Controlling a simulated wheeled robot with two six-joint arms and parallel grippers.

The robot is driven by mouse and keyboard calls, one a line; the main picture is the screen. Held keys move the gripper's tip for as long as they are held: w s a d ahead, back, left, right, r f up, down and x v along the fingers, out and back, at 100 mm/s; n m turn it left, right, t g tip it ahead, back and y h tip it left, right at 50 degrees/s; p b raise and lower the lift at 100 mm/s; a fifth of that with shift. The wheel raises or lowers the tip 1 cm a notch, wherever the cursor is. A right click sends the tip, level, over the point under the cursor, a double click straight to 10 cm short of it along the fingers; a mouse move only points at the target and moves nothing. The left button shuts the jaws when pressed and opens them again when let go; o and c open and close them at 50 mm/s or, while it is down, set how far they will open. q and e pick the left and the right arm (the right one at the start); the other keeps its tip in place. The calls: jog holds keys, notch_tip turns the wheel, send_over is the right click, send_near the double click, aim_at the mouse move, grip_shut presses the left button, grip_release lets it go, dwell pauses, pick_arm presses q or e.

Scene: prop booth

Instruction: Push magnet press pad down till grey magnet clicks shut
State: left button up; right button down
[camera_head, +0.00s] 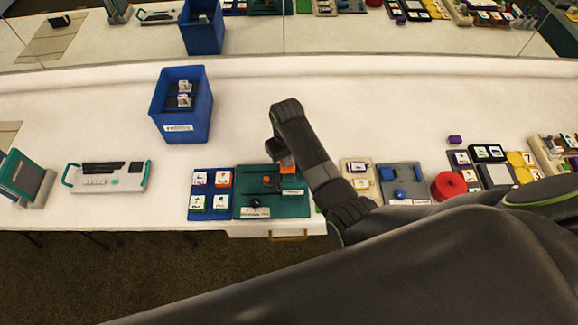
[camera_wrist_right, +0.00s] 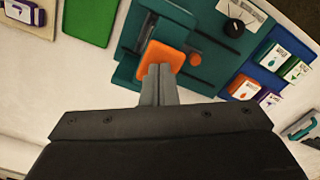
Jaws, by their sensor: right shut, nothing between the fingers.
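A teal board (camera_head: 290,207) lies near the table's front edge. It carries an orange pad (camera_head: 289,170), which looks like the press pad; this also shows in the right wrist view (camera_wrist_right: 170,58). My right gripper (camera_head: 286,161) is shut and empty, its fingertips over the orange pad. In the right wrist view the closed fingertips (camera_wrist_right: 158,72) overlap the pad's near edge; I cannot tell whether they touch it. A dark bar (camera_wrist_right: 147,30) sits beside the pad. I cannot make out the grey magnet clearly. My left gripper is not in view.
A blue tile board (camera_head: 210,217) lies left of the teal board. A beige board (camera_head: 357,170) and a grey board (camera_head: 403,170) lie to its right. A blue bin (camera_head: 180,127) stands further back. The table behind the boards is mostly clear.

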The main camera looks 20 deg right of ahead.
notch_tip(320, 180, up, 2)
jog(key=shift+r+p, duration=0.2)
jog(key=shift+p, duration=0.7)
jog(key=shift+r, duration=2.3)
